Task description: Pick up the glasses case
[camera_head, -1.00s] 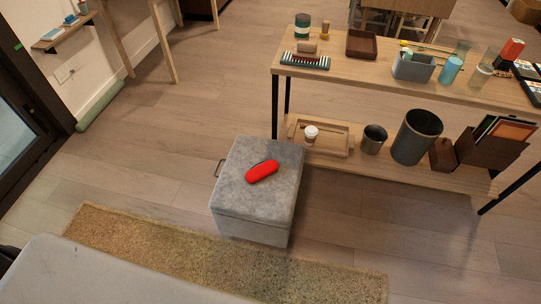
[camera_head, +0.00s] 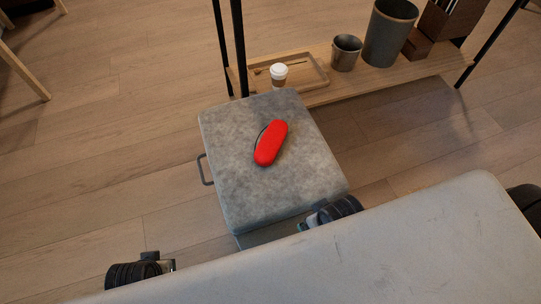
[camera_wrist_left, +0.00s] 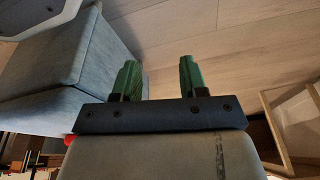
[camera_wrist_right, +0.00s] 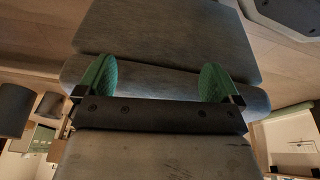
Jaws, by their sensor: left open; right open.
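The red glasses case (camera_head: 271,143) lies on the grey ottoman (camera_head: 232,190), near the middle of its top, slanted. A thin dark curved line shows at its left side. My left gripper (camera_wrist_left: 160,75) is open and empty in the left wrist view, beside the ottoman (camera_wrist_left: 40,65). A small red patch, possibly the case, peeks out behind its mount. My right gripper (camera_wrist_right: 155,80) is open and empty in the right wrist view, with a grey surface behind it. In the head view, both wrists show only partly, in front of the ottoman and apart from the case.
A shelf (camera_head: 330,80) behind the ottoman holds a tray (camera_head: 313,78), a white-lidded cup (camera_head: 278,75), a small pot (camera_head: 345,52) and a larger bin (camera_head: 389,32). A black shelf leg (camera_head: 239,50) stands close behind the ottoman. Wooden floor (camera_head: 120,150) is clear to the left.

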